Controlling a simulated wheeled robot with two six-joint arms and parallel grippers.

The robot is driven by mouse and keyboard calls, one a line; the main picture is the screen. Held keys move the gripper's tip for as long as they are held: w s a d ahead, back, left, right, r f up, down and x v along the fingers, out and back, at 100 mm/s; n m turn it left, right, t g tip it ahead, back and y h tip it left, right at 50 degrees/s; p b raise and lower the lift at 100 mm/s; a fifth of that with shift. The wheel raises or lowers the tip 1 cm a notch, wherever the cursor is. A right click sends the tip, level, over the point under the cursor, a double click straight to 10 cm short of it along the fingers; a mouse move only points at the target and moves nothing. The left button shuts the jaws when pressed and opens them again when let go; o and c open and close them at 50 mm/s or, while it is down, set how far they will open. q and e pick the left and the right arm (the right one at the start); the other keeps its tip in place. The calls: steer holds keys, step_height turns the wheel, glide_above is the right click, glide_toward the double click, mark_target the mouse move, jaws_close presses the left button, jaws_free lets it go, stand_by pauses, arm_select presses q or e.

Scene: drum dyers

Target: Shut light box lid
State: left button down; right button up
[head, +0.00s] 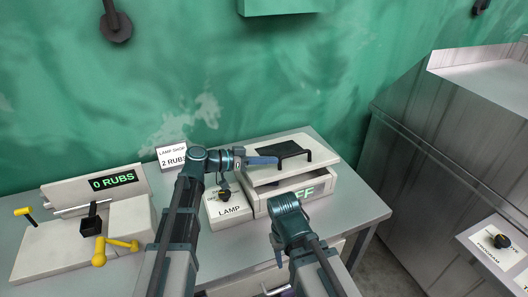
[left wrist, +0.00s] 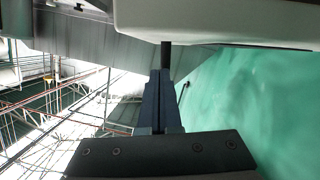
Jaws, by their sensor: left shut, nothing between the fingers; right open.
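The light box (head: 330,205) stands at the right of the table, with part of a lit sign reading "FF" on its front. Its white lid (head: 264,175) is tilted, its front edge raised above the box with a gap between. A black handle (head: 291,150) stands on the lid. My left gripper (head: 262,160) is shut and empty beside the handle's left end. In the left wrist view its fingers (left wrist: 162,85) point at a dark post by a white panel; contact is unclear. My right gripper (head: 279,258) is open, low in front of the box; my arm hides part of the box.
A lamp switch box (head: 230,208) with a knob sits left of the light box. A "2 RUBS" sign (head: 172,157) stands behind. A device with yellow handles (head: 85,240) and a "0 RUBS" display fills the table's left. A metal cabinet (head: 440,150) stands at right.

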mark_target(270, 178)
arm_select(q)
steer(key=f+b, duration=0.1)
steer(key=f, duration=0.1)
steer(key=s+f+m+b, duration=0.1)
steer(key=f+b, duration=0.1)
steer(key=f+m+b, duration=0.1)
steer(key=f, duration=0.1)
steer(key=shift+s+d+t, duration=0.3)
steer(key=shift+s+d, duration=0.05)
steer(key=shift+s, duration=0.05)
steer(key=shift+s+d+f+b, duration=0.1)
steer(key=shift+s+f+b, duration=0.05)
steer(key=shift+f+b, duration=1)
arm_select(e)
steer(key=shift+f, duration=3.95)
arm_select(q)
steer(key=shift+s, duration=0.1)
steer(key=shift+r, duration=0.1)
